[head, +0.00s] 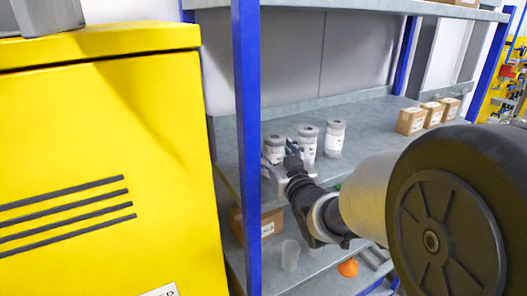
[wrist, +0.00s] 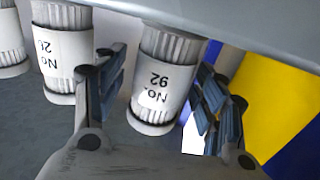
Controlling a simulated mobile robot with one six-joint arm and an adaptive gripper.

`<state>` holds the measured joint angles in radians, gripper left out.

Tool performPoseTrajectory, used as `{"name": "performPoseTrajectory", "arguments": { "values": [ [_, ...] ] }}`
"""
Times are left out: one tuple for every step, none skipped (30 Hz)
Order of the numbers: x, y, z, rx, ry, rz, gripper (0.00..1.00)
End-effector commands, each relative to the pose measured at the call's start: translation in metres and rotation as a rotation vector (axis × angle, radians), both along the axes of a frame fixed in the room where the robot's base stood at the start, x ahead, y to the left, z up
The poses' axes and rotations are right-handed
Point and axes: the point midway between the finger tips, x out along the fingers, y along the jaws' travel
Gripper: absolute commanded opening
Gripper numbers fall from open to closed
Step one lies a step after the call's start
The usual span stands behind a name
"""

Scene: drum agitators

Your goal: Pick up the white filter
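Several white ribbed cylindrical filters stand on the grey shelf in the head view: a left one (head: 275,147), a middle one (head: 307,138) and a right one (head: 335,136). My gripper (head: 283,164) is at the left one and partly hides it. In the wrist view, my gripper (wrist: 163,65) is open, with one finger on each side of the filter labelled "No. 92" (wrist: 165,80). A gap shows at the left finger; contact at the right finger cannot be told. Another labelled filter (wrist: 62,50) stands just outside the left finger.
Several cardboard boxes (head: 411,121) stand farther right on the same shelf (head: 375,119). A blue post (head: 247,130) and a yellow cabinet (head: 110,150) are close on the left. A clear cup (head: 290,255) and an orange object (head: 348,268) are on the lower shelf.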

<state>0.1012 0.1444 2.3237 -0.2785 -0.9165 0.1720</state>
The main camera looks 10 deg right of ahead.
Motion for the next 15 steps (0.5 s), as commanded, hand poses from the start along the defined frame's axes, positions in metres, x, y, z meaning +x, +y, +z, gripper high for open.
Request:
{"name": "performPoseTrajectory", "arguments": {
  "values": [
    [-0.0001, 0.0, 0.0, 0.0, 0.0, 0.0, 0.58],
    [-0.0001, 0.0, 0.0, 0.0, 0.0, 0.0, 0.56],
    [-0.0002, 0.0, 0.0, 0.0, 0.0, 0.0, 0.54],
    [-0.0002, 0.0, 0.0, 0.0, 0.0, 0.0, 0.52],
    [-0.0002, 0.0, 0.0, 0.0, 0.0, 0.0, 0.5],
    [-0.0002, 0.0, 0.0, 0.0, 0.0, 0.0, 0.47],
    [-0.0002, 0.0, 0.0, 0.0, 0.0, 0.0, 0.45],
    [-0.0002, 0.0, 0.0, 0.0, 0.0, 0.0, 0.43],
    [-0.0002, 0.0, 0.0, 0.0, 0.0, 0.0, 0.4],
    [-0.0002, 0.0, 0.0, 0.0, 0.0, 0.0, 0.38],
    [-0.0003, 0.0, 0.0, 0.0, 0.0, 0.0, 0.36],
    [-0.0003, 0.0, 0.0, 0.0, 0.0, 0.0, 0.34],
    [-0.0003, 0.0, 0.0, 0.0, 0.0, 0.0, 0.32],
    [-0.0003, 0.0, 0.0, 0.0, 0.0, 0.0, 0.3],
    [-0.0003, 0.0, 0.0, 0.0, 0.0, 0.0, 0.27]
  ]
}}
